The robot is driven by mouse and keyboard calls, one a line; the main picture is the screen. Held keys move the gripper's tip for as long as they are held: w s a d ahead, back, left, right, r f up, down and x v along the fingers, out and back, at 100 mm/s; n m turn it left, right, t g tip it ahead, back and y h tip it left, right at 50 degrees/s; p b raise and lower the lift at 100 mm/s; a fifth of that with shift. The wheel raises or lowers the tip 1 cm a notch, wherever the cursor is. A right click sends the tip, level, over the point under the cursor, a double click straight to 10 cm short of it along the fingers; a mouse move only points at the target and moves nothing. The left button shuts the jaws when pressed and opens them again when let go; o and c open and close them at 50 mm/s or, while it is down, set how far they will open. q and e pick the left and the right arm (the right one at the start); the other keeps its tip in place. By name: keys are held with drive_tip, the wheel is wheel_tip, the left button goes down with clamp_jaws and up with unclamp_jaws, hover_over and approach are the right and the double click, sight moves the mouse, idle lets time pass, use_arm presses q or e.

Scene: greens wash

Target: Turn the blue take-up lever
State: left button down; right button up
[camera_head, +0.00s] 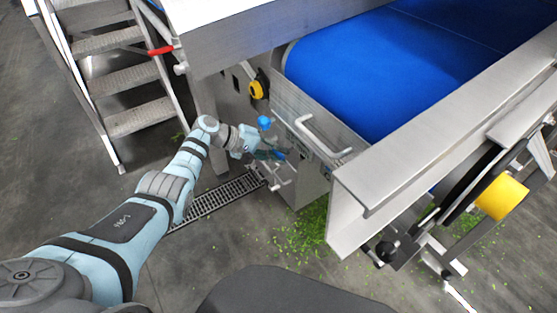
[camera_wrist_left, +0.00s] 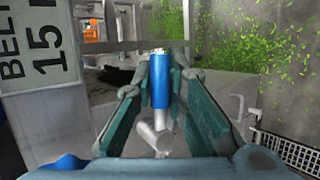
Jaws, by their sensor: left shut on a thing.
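The blue take-up lever (camera_wrist_left: 159,82) is a blue sleeve on a bright metal rod, upright in the left wrist view. My left gripper (camera_wrist_left: 160,84) has its two teal fingers on either side of the sleeve and is shut on it. In the head view, my left gripper (camera_head: 269,154) is at the side of the conveyor frame, beside a small patch of the blue lever (camera_head: 281,155). The fingers and frame hide most of the lever there. My right gripper is not in view.
A blue round knob (camera_head: 264,122) sits just above my left gripper. A bent metal handle (camera_head: 318,137) sticks out on the conveyor's side panel. A sign (camera_wrist_left: 38,52) reading BELT 15 stands close at left in the wrist view. Green scraps (camera_head: 303,232) and a drain grate (camera_head: 215,197) lie below.

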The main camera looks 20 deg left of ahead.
use_arm(q)
drive_tip(key=shift+s+h+b, duration=0.1)
drive_tip(key=shift+h+b, duration=0.2)
drive_tip(key=shift+b, duration=0.1)
drive_tip(key=shift+r+n, duration=0.1)
drive_tip(key=shift+n, duration=0.2)
drive_tip(key=c, duration=1.6)
unclamp_jaws()
drive_tip(key=shift+r, duration=0.1)
drive_tip(key=v, duration=1.2)
